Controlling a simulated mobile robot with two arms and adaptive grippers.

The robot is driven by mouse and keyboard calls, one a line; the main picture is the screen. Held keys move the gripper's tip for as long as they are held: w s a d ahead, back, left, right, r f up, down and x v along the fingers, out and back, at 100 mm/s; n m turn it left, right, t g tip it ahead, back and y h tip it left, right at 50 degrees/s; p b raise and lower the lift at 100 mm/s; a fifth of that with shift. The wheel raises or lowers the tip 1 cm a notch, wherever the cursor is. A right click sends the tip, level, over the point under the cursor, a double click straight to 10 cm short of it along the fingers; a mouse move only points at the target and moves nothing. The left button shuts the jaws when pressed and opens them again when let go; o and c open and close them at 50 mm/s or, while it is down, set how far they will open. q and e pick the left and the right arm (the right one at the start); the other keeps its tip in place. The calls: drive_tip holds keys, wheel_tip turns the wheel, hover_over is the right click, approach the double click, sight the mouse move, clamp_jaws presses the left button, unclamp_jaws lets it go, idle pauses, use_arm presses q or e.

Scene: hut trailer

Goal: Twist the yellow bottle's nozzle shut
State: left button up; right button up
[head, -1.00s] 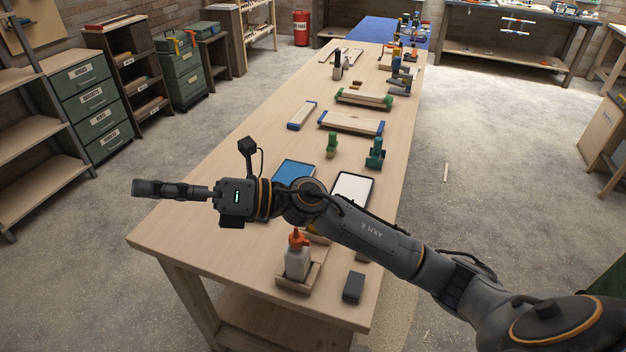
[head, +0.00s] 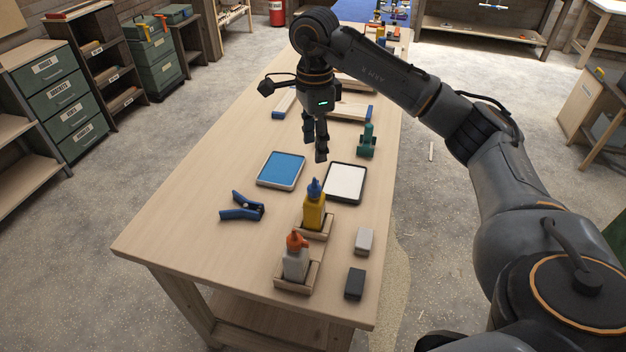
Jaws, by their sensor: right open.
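The yellow bottle (head: 314,213) stands upright in a small wooden holder (head: 322,233) near the front of the workbench. Its blue nozzle (head: 315,188) points up; whether it is twisted open or shut cannot be told. My right gripper (head: 318,156) points down above the bench, behind and above the bottle, apart from it. It is open and empty. My left gripper is not in view.
A white bottle with an orange nozzle (head: 295,261) stands in another holder just in front. A blue clamp (head: 242,207), a blue tray (head: 281,169), a white tray (head: 345,182), and grey (head: 364,241) and dark (head: 355,283) blocks lie around. The bench's left front is clear.

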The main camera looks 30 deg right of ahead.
sight(314, 187)
wheel_tip(314, 187, down, 11)
drive_tip(key=p, duration=0.3)
drive_tip(key=shift+f, duration=0.6)
clamp_jaws()
